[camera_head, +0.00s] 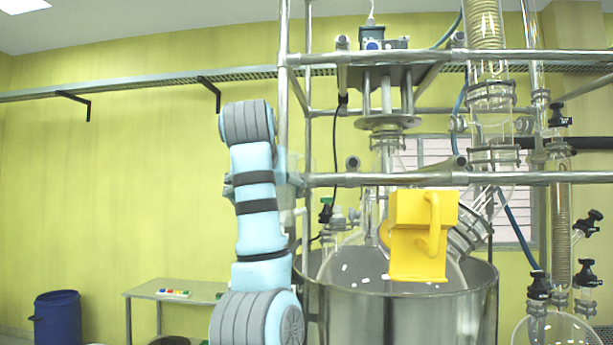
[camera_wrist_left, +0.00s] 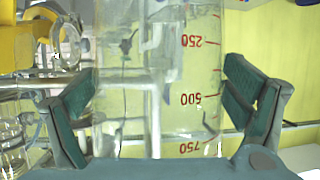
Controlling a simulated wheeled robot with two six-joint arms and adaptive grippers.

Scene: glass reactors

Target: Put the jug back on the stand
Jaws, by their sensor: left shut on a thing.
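A clear jug (camera_wrist_left: 200,70) with red graduation marks fills the middle of the left wrist view, its numbers upside down in the picture. My left gripper (camera_wrist_left: 160,100) is shut on it, with one dark green finger pad on each side. The jug looks transparent, and I cannot make out any contents. In the head view my left arm rises in front of the reactor frame; its gripper and the jug are not clearly distinguishable there. I cannot identify the stand with certainty. My right gripper is not in view.
A yellow block-like part with a handle (camera_head: 420,240) is at the reactor's angled port. Below it is a large steel vessel (camera_head: 400,315) inside a metal tube frame (camera_head: 420,180). A low table (camera_head: 170,292) and a blue barrel (camera_head: 57,318) stand at the back left.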

